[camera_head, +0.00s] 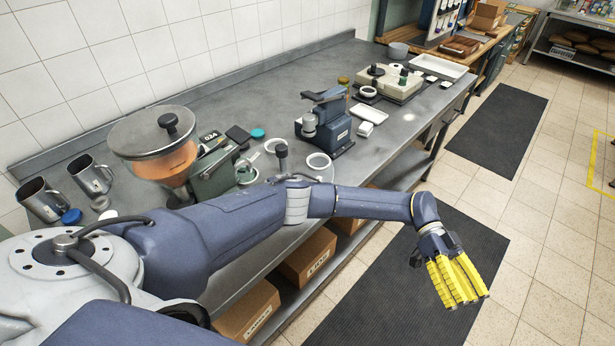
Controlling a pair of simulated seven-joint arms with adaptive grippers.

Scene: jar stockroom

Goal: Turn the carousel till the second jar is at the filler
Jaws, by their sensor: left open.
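The filler seems to be the machine with a metal-lidded hopper of orange contents (170,163) at the bench's left. To its right, a grey post with a dark knob (283,160) rises behind my left forearm. Around it are a round pale-rimmed item (247,176) and a white ring (318,161). This may be the carousel; my arm hides most of it, and I cannot tell which jar is second. My left gripper (461,288), with yellow fingers, is open and empty. It hangs out over the floor mat, right of the bench and apart from everything on it. My right gripper is not in view.
Metal jugs (90,176) stand at the bench's left end. A blue-grey press (325,122) stands right of the post. Further back are a cream device (387,80) and a white tray (438,67). Cardboard boxes (307,257) sit on the shelf below. The floor around my gripper is clear.

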